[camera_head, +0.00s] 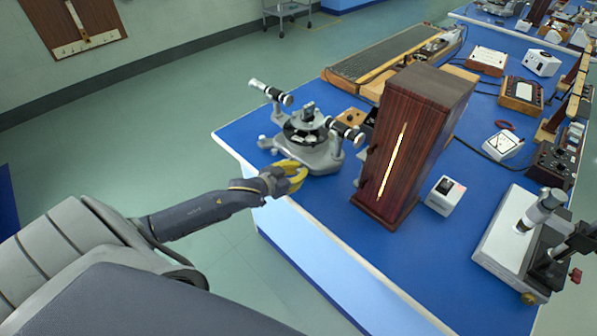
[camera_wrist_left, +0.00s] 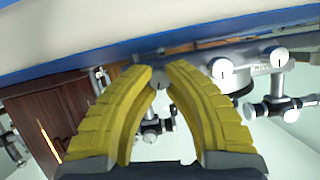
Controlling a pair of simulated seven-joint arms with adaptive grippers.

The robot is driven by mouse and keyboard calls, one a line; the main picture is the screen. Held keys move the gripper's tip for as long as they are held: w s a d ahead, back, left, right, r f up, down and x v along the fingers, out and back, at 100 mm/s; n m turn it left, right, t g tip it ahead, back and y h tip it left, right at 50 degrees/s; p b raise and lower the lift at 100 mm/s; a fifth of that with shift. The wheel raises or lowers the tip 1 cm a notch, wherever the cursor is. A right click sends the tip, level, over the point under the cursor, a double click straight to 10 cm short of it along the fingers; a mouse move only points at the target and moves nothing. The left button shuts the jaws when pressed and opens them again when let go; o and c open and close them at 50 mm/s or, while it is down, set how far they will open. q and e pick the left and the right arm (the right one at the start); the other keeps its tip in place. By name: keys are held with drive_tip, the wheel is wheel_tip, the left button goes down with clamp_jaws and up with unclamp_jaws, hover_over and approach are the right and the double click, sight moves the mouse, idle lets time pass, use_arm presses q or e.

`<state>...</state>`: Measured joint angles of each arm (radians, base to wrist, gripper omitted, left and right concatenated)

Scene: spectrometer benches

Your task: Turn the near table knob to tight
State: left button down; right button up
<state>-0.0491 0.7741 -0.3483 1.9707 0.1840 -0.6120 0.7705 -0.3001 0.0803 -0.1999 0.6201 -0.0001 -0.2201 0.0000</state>
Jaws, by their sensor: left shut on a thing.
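The spectrometer (camera_head: 312,140), a grey instrument with a round table and two telescope tubes, stands at the near left corner of the blue bench. My left gripper (camera_head: 299,176), with yellow fingers, is at the near side of its base. In the left wrist view the fingers (camera_wrist_left: 159,70) are closed on a small grey knob (camera_wrist_left: 159,82), and the spectrometer shows upside down beyond them. The fingers hide much of the knob, and I cannot read its turn. My right gripper is not in view.
A tall dark wooden cabinet (camera_head: 425,115) with a bright slit stands close to the right of the spectrometer. A small white box (camera_head: 444,196) and a microscope-like instrument (camera_head: 515,240) are farther right. The bench's white front edge (camera_head: 330,233) runs just below my left gripper.

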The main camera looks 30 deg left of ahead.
use_arm(q)
drive_tip(key=m+y, duration=0.2)
drive_tip(key=m, duration=0.1)
drive_tip(key=shift+d+r+t, duration=0.1)
drive_tip(key=shift+t, duration=0.3)
drive_tip(key=c, duration=1.3)
unclamp_jaws()
drive_tip(key=shift+o, duration=0.2)
